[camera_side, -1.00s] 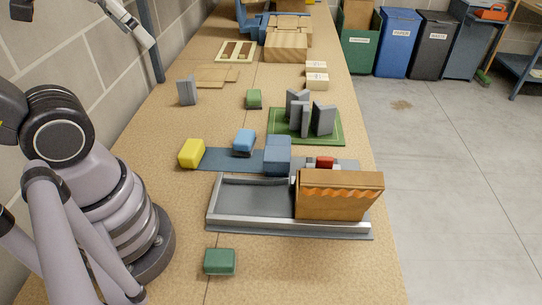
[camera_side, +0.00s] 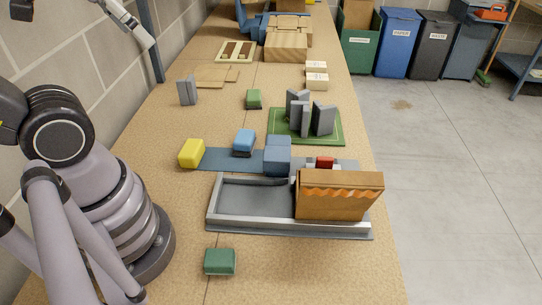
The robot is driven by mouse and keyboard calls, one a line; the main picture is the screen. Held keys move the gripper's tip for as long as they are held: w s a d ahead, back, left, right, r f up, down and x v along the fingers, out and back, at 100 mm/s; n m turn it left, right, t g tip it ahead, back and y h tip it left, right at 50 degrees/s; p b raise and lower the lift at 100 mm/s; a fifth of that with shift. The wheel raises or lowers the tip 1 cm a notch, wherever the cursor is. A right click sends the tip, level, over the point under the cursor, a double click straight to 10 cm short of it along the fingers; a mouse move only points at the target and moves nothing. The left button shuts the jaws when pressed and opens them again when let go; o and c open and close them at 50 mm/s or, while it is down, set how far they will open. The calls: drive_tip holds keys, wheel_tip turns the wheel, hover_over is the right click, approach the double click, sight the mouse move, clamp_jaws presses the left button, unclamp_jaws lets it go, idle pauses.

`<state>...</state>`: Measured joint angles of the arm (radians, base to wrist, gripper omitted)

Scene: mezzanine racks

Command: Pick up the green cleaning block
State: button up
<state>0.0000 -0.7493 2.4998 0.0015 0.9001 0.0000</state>
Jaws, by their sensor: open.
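Two green blocks show in the side view. A dark green block (camera_side: 220,262) lies on the near part of the bench, in front of the grey tray and right of my arm's base. I cannot tell for sure which one is the cleaning block.
A grey tray (camera_side: 213,203) with a brown box (camera_side: 338,196) stands mid-bench. Behind it are a yellow block (camera_side: 191,153), blue blocks (camera_side: 244,140) and a green mat (camera_side: 277,134) bearing upright grey pieces (camera_side: 322,118). The bench around the near green block is clear.

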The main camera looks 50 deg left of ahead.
sight(254, 93)
drive_tip(key=w+a+f+m+g+y, duration=0.2)
drive_tip(key=w+a+f+m+y, duration=0.3)
drive_tip(key=w+a, duration=0.5)
drive_tip(key=w+a+f+m+g+y, duration=0.35)
drive_tip(key=w+a+m+y, duration=0.3)
drive_tip(key=w+a, duration=0.4)
drive_tip(key=w+f+m+t, duration=0.2)
drive_tip(key=w+f+m, duration=0.2)
drive_tip(key=f, duration=0.5)
drive_tip(key=w+f+m+t, duration=0.3)
drive_tip(key=w+f+m, duration=0.2)
drive_tip(key=f, duration=0.3)
drive_tip(key=w+d+f+m+t, duration=0.1)
drive_tip(key=w+f+m+t, duration=0.2)
drive_tip(key=f, duration=0.6)
drive_tip(key=shift+w+d+f+m+h, duration=0.1)
drive_tip(key=shift+w+f+m+h, duration=0.1)
drive_tip(key=shift+w+m, duration=0.45)
drive_tip(key=shift+w+f+m+h, duration=0.15)
drive_tip(key=shift+w+m, duration=0.25)
drive_tip(key=shift+w, duration=0.3)
drive_tip(key=x, duration=0.7)
drive_tip(key=shift+w+f, duration=0.1)
drive_tip(key=shift+w, duration=0.05)
drive_tip(key=shift+x, duration=3.15)
drive_tip(key=c, duration=1.2)
